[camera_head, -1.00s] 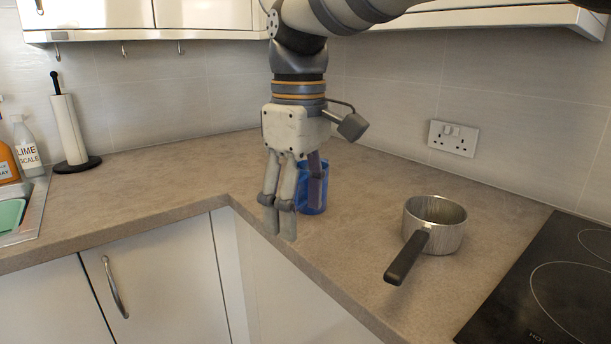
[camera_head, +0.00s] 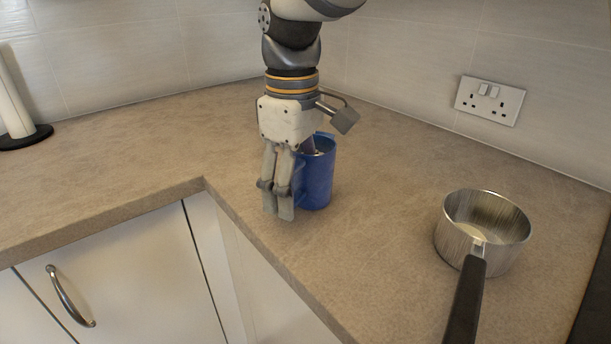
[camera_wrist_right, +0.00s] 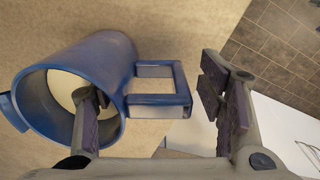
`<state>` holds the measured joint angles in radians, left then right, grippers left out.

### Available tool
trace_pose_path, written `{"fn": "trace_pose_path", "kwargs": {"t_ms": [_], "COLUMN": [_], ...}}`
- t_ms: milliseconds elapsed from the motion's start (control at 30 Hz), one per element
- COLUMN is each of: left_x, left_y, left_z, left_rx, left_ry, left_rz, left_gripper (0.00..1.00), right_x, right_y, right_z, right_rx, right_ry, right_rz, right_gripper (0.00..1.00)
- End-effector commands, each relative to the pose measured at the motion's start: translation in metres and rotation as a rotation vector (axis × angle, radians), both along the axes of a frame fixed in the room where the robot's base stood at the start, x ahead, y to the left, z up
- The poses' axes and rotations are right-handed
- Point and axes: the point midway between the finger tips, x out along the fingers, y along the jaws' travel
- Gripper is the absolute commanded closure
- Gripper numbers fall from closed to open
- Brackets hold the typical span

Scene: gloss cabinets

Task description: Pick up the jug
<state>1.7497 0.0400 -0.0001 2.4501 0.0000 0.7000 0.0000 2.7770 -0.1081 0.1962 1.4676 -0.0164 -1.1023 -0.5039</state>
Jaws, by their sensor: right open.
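The blue jug (camera_head: 319,178) stands upright on the worktop near its inner corner, with its handle (camera_wrist_right: 158,102) toward the left. My right gripper (camera_head: 294,182) points down over it and is open. In the right wrist view, the gripper (camera_wrist_right: 160,108) has one finger inside the jug's mouth and the other outside, past the handle. The handle lies between the fingers, with a visible gap to the outer finger. The jug (camera_wrist_right: 92,68) shows a pale inside. In the head view, the tip of the inner finger is hidden by the jug's wall. My left gripper is not in view.
A steel saucepan (camera_head: 482,228) with a black handle (camera_head: 464,305) stands on the worktop (camera_head: 390,190) to the right. A paper roll holder (camera_head: 20,134) is at the far left. A wall socket (camera_head: 489,100) is behind. The worktop's front edge is close to the jug.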

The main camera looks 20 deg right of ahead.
Motion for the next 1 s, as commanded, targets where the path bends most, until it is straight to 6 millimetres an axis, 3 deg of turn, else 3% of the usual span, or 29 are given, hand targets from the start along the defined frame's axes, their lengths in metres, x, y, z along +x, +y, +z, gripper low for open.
{"fn": "trace_pose_path", "kwargs": {"t_ms": [133, 367, 400, 667, 1000], "left_x": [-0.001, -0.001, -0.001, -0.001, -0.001], "left_y": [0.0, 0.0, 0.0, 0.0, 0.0], "left_z": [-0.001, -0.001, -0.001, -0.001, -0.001], "left_rx": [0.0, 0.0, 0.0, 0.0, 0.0], "left_ry": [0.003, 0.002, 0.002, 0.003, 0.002], "left_rz": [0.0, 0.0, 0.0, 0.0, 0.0], "left_gripper": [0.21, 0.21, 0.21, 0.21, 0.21], "right_x": [0.0, 0.001, 0.001, 0.0, 0.001], "right_y": [-0.001, -0.001, -0.001, 0.0, 0.0], "right_z": [-0.025, -0.029, -0.029, -0.029, -0.025], "right_rx": [-0.001, 0.0, 0.0, 0.0, 0.001], "right_ry": [0.003, -0.001, -0.001, 0.0, -0.002], "right_rz": [0.001, 0.0, 0.0, 0.0, 0.0], "right_gripper": [0.37, 0.37, 0.39, 0.98, 1.0]}}
